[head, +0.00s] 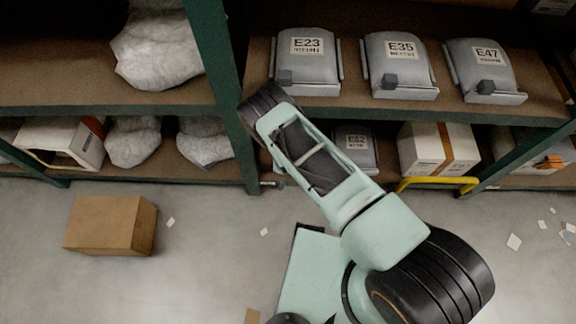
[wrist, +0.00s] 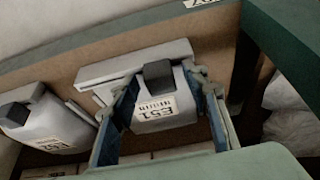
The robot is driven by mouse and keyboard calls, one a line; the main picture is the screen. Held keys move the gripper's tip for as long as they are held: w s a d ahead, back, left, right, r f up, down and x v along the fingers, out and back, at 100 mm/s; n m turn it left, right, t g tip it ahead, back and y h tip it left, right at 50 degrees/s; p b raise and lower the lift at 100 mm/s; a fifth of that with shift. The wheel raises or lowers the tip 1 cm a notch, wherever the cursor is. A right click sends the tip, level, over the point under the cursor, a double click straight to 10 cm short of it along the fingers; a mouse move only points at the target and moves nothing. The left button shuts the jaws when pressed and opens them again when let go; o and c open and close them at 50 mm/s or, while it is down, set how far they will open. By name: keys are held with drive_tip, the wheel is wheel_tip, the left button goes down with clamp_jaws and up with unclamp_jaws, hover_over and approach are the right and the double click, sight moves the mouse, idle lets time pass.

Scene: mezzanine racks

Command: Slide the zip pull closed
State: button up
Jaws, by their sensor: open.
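In the wrist view a grey pouch (wrist: 165,112) lies on a brown shelf, its label upside down and seeming to read E51. A dark block, seemingly the zip pull (wrist: 158,75), sits on its edge, near the middle of that side. My gripper (wrist: 161,84) is open, with one finger to each side of the pouch and the dark block between the fingertips. I cannot tell whether either finger touches. In the head view my arm hides the gripper and this pouch.
Another grey pouch (wrist: 45,122) with a dark block lies to the left in the wrist view. A green post (head: 228,100) stands beside my arm. Pouches E23 (head: 306,75), E35 (head: 398,75) and E47 (head: 486,80) lie on the shelf above. A cardboard box (head: 105,225) is on the floor.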

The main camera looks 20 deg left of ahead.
clamp_jaws()
drive_tip(key=d, duration=0.3)
drive_tip(key=w+d, duration=0.1)
drive_tip(key=d, duration=0.2)
drive_tip(key=w+d, duration=0.1)
drive_tip(key=d, duration=0.2)
drive_tip(key=shift+w+d, duration=0.15)
drive_tip(key=shift+d, duration=0.1)
unclamp_jaws()
drive_tip(key=shift+r, duration=0.1)
drive_tip(key=v, duration=1.2)
idle(0.4)
